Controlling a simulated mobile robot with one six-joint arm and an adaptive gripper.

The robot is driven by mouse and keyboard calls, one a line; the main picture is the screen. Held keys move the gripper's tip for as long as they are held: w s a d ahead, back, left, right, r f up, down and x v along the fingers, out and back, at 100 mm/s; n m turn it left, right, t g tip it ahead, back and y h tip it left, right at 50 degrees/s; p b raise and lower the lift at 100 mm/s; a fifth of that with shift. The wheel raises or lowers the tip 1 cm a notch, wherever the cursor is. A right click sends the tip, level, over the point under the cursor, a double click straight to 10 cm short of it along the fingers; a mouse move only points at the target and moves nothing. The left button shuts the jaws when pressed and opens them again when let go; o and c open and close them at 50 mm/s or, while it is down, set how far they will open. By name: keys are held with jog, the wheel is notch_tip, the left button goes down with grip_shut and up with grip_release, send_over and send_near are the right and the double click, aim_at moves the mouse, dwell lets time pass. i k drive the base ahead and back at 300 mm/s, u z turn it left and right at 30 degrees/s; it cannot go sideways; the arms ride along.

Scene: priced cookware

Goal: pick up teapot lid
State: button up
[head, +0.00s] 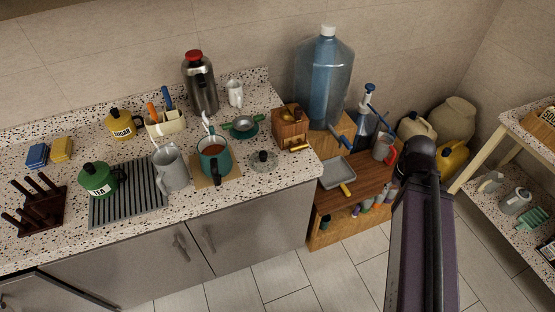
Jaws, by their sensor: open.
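A round clear lid with a black knob (263,159) lies flat on the speckled counter near its front edge. A green pot labelled TEA (98,180) stands at the left with a dark green lid (93,168) on it. A yellow pot labelled SUGAR (122,125) stands behind it with its own lid on. I cannot tell for sure which of these is the teapot lid. My arm rises at the right, in front of the wooden shelf and apart from the counter. My gripper does not show.
A teal pot of brown liquid (214,160), a grey pitcher (171,168) and a wooden box (290,128) stand near the clear lid. A steel flask (201,83) and a large water bottle (324,80) stand behind. A low wooden shelf (362,182) adjoins the counter's right end.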

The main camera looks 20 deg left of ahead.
aim_at(262, 161)
jog(key=z, duration=0.15)
jog(key=k, duration=1.45)
jog(key=u, duration=0.85)
jog(key=i, duration=1)
